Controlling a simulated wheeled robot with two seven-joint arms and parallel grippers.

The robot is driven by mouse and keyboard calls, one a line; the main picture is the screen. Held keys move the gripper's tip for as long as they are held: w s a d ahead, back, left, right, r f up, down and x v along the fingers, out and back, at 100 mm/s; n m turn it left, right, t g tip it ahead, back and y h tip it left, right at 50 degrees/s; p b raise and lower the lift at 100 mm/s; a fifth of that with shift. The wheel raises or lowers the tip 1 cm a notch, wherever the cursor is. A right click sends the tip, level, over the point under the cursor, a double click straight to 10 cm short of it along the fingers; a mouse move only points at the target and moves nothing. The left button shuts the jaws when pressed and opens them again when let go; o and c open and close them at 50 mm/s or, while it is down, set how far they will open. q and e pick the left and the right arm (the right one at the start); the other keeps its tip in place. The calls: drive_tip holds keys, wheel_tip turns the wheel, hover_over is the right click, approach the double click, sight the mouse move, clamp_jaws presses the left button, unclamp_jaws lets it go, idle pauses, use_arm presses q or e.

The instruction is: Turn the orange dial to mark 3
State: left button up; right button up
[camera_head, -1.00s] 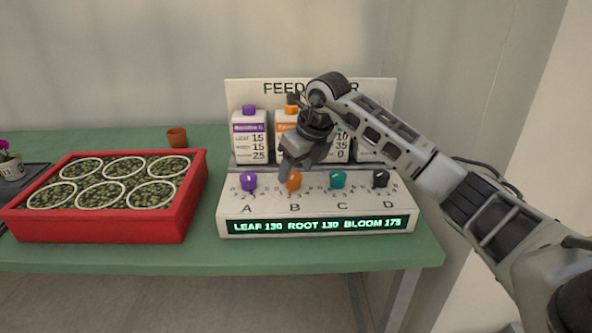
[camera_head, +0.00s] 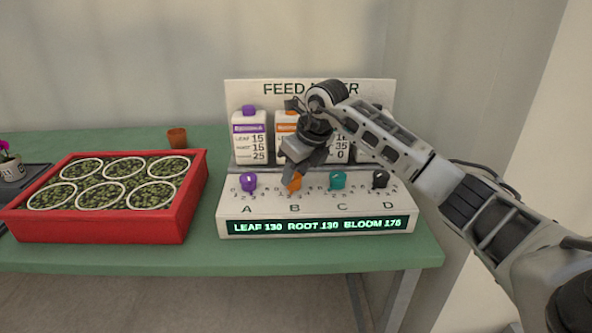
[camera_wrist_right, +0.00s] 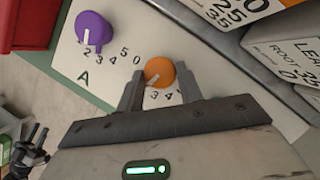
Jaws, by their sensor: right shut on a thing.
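The orange dial (camera_head: 294,184) is the B dial on the sloped front of the feed mixer panel (camera_head: 228,207). My right gripper (camera_head: 291,169) comes down over it from the upper right. In the right wrist view, its two fingers stand on either side of the orange dial (camera_wrist_right: 160,71), shut on it. The dial's white pointer line faces lower left there. The marks 3 and 4 show below the dial; the gripper hides others. The display (camera_head: 315,226) reads LEAF 130, ROOT 130, BLOOM 175. A dark jointed part at the wrist view's lower left may be my left gripper.
The purple dial (camera_head: 248,182) is left of the orange one; the teal dial (camera_head: 337,180) and black dial (camera_head: 380,179) are right. Bottles, including a purple-capped one (camera_head: 249,140), stand close behind. A red tray (camera_head: 110,226) of pots sits at left on the green table.

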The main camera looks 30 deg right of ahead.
drive_tip(key=shift+w+d+n+g+y+p, duration=0.15)
drive_tip(key=shift+n+y+p, duration=0.3)
drive_tip(key=shift+n, duration=0.95)
drive_tip(key=shift+s+n+g+y+p, duration=0.1)
drive_tip(key=shift+n+g+y+p, duration=0.3)
drive_tip(key=shift+n, duration=1)
drive_tip(key=o, duration=1)
drive_tip(key=shift+r, duration=0.1)
drive_tip(key=v, duration=1.6)
drive_tip(key=shift+d, duration=0.25)
